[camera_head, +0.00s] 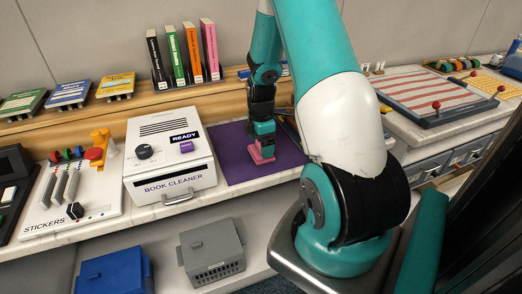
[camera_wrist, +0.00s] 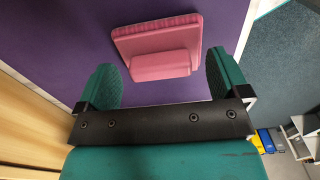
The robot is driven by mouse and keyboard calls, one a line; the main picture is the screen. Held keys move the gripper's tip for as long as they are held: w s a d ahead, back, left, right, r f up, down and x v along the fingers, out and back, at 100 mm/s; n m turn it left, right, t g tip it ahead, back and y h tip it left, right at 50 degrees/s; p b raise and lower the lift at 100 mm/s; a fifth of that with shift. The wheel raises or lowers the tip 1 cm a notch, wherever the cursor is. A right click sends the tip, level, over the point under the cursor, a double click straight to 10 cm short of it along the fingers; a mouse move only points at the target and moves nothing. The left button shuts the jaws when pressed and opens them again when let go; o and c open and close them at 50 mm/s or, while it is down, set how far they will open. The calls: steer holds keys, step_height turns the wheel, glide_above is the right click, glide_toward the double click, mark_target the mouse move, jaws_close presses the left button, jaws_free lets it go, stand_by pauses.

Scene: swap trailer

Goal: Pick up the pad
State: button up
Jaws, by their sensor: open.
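The pink pad (camera_wrist: 158,45) lies on a purple mat (camera_wrist: 60,50); it is a flat slab with a raised bar on top. In the head view the pad (camera_head: 262,153) shows just under my gripper on the purple mat (camera_head: 235,168), partly hidden by the fingers. My gripper (camera_wrist: 163,85) is open in the wrist view, with one teal finger on each side. The pad's raised bar is between or just ahead of the fingertips, and neither finger appears to touch it. Its exact height over the pad is hard to tell.
A white book cleaner (camera_head: 170,160) marked READY stands left of the mat. A sticker panel (camera_head: 75,195) is farther left. Several upright books (camera_head: 190,52) stand on the shelf behind. A striped board (camera_head: 430,95) lies at the right. Blue (camera_head: 115,272) and grey (camera_head: 212,252) bins sit below.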

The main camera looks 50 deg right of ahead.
steer(key=shift+f, duration=0.5)
steer(key=shift+c, duration=0.2)
steer(key=c, duration=1)
steer(key=shift+c, duration=0.2)
steer(key=shift+r, duration=0.15)
step_height(320, 180, up, 20)
